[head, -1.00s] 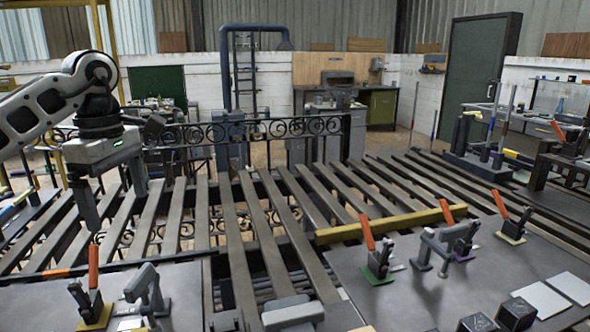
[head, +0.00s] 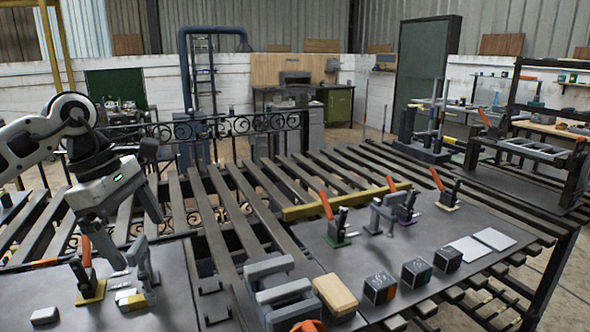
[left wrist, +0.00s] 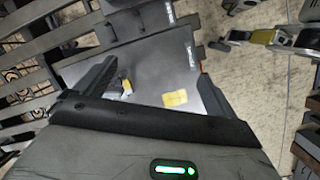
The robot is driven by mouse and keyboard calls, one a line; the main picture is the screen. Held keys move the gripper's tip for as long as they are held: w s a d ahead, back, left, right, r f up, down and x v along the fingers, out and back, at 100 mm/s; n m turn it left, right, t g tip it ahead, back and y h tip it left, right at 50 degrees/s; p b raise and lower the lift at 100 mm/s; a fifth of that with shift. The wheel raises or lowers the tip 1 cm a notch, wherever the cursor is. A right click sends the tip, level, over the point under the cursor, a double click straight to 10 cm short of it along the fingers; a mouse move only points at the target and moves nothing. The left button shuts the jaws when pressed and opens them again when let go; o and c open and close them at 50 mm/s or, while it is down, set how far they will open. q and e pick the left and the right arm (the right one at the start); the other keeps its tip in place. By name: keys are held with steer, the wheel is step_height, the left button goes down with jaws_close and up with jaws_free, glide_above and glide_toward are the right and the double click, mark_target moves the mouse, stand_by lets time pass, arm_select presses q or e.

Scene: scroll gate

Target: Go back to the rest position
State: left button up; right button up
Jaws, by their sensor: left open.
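My left gripper (head: 135,240) is in the left part of the head view, tilted, with its fingers pointing down towards the left grey plate (head: 40,292). It is open, and nothing shows between its fingers. In the left wrist view the spread fingers of the left gripper (left wrist: 155,78) frame part of a grey plate with a yellow square (left wrist: 175,98) on it. A toggle clamp with an orange handle (head: 85,252) stands on the left plate, close to the fingers in the picture; I cannot tell the gap. My right gripper is not in view.
A slatted table (head: 232,210) fills the middle. The scrollwork (head: 215,128) stands along its far side. The right plate (head: 400,255) carries several clamps, dark cubes (head: 380,288) and white cards (head: 494,239). A wooden-topped block (head: 335,294) and grey blocks sit at the front.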

arm_select(q)
steer(key=s+d+f+n+h, duration=0.1)
steer(key=s+d+n+h, duration=0.15)
steer(key=d+h, duration=1.5)
steer(key=d+r+n+t, duration=0.5)
steer(key=d+n+t, duration=0.4)
steer(key=n, duration=0.4)
steer(key=a+f+n+t+y, duration=0.3)
steer(key=a+f+n+y, duration=0.5)
steer(key=n, duration=0.6)
steer(key=a+f+n+t+y, duration=0.3)
steer(key=a+f+n+y, duration=0.3)
steer(key=n+y, duration=0.6)
steer(key=s+a+f+n+g, duration=0.2)
steer(key=s+f+n+g, duration=0.35)
steer(key=s+f, duration=0.5)
steer(key=s+a+f+n+g, duration=0.2)
steer(key=s+f+n+g, duration=0.45)
steer(key=s, duration=0.65)
steer(key=w+d+f+m+t+h, duration=0.1)
steer(key=w+d+f+t, duration=0.1)
steer(key=f, duration=0.3)
steer(key=w+d+f+m+t+h, duration=0.1)
steer(key=w+d+f+t, duration=0.2)
steer(key=f, duration=0.3)
steer(key=shift+w+t, duration=0.4)
steer(key=shift+t, duration=0.1)
